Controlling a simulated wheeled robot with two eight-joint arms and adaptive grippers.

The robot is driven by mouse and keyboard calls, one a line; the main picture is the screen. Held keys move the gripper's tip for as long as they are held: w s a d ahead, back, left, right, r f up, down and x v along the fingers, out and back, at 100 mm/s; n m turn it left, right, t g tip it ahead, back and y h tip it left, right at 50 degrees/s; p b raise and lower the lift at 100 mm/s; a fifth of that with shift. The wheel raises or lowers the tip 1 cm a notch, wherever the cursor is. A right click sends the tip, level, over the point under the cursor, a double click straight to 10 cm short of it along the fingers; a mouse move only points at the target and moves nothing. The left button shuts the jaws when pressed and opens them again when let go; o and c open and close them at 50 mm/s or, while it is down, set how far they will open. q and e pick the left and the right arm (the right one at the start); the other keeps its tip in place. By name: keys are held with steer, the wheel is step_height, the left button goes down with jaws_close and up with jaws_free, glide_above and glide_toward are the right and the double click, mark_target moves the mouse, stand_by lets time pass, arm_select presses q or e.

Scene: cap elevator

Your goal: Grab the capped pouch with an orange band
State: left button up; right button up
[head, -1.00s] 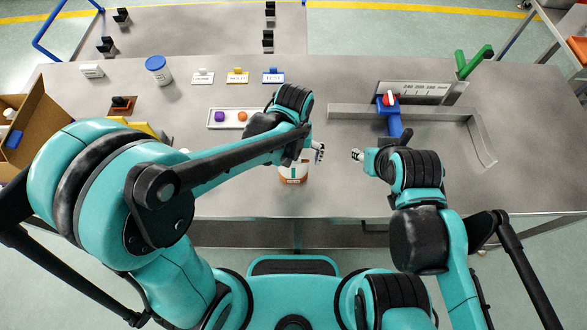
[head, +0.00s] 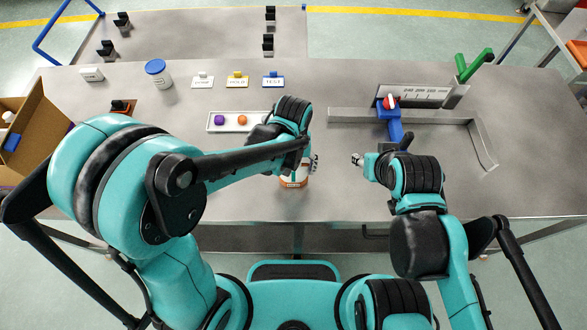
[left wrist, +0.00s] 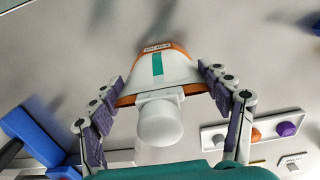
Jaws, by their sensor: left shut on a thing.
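The capped pouch is white with an orange band, a green stripe and a small label. In the head view its lower part (head: 294,183) shows on the near middle of the table, and my left arm hides much of it. In the left wrist view the pouch (left wrist: 157,66) lies between the fingers, its pale cap towards the camera. My left gripper (left wrist: 161,78) is shut on the pouch, one finger on each side; it also shows in the head view (head: 304,166). My right gripper (head: 357,159) is to the right, apart from the pouch; its jaw opening is unclear.
A white tray (head: 259,129) with a purple and an orange piece lies just behind my left gripper. A blue-lidded jar (head: 159,74) and label stands are further back. A cardboard box (head: 36,127) is at left, a metal channel (head: 350,113) with a blue fixture at right.

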arm_select(q)
steer(key=shift+r, duration=0.65)
step_height(320, 180, up, 3)
steer(key=shift+r+p, duration=0.15)
steer(key=shift+p, duration=0.6)
steer(key=s+d+r+p, duration=0.1)
steer(key=s+r+p, duration=0.1)
steer(key=s+r, duration=0.4)
steer(key=s, duration=0.5)
steer(key=shift+s+r, duration=0.2)
steer(key=shift+s, duration=0.1)
